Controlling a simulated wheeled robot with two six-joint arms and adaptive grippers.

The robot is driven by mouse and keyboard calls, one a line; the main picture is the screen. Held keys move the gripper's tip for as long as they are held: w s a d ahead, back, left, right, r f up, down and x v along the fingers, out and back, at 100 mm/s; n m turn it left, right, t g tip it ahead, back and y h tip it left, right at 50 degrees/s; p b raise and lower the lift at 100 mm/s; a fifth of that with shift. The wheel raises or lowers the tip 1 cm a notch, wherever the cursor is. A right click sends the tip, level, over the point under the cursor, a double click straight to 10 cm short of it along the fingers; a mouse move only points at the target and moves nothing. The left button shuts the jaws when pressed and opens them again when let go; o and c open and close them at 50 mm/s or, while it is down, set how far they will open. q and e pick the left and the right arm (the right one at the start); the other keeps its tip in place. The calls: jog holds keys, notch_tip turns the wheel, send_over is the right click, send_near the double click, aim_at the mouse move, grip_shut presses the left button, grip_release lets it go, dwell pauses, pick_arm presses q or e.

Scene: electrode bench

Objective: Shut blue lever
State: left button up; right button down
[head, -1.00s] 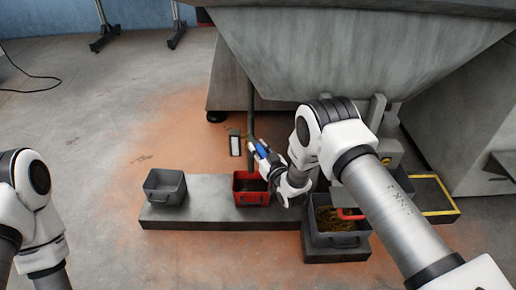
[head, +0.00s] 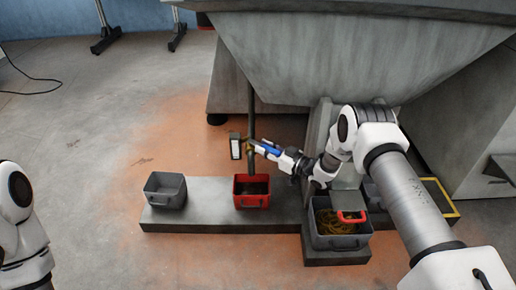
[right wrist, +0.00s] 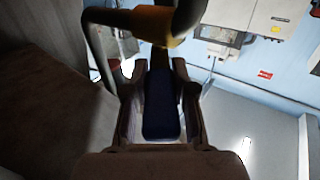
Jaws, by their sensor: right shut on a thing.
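The blue lever (head: 269,152) sticks out to the right from the vertical pipe (head: 251,120) under the hopper, tilted slightly down. My right gripper (head: 271,152) is shut on the lever. In the right wrist view the dark blue lever (right wrist: 161,108) lies between the two fingers of the right gripper (right wrist: 160,85). A brass-coloured valve body (right wrist: 150,24) shows just beyond it. My left gripper is out of view; only part of the left arm shows at the lower left.
A red bin (head: 251,203) stands below the pipe on a low grey platform (head: 215,213). A grey bin (head: 165,203) is to its left. A grey box (head: 337,241) with yellowish contents is at right. The hopper (head: 360,50) hangs overhead. A small box (head: 235,146) is left of the pipe.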

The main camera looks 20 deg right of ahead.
dwell(0.3)
jog(key=c, duration=0.9)
grip_release()
jog(key=shift+s+d, duration=0.1)
jog(key=shift+d, duration=0.05)
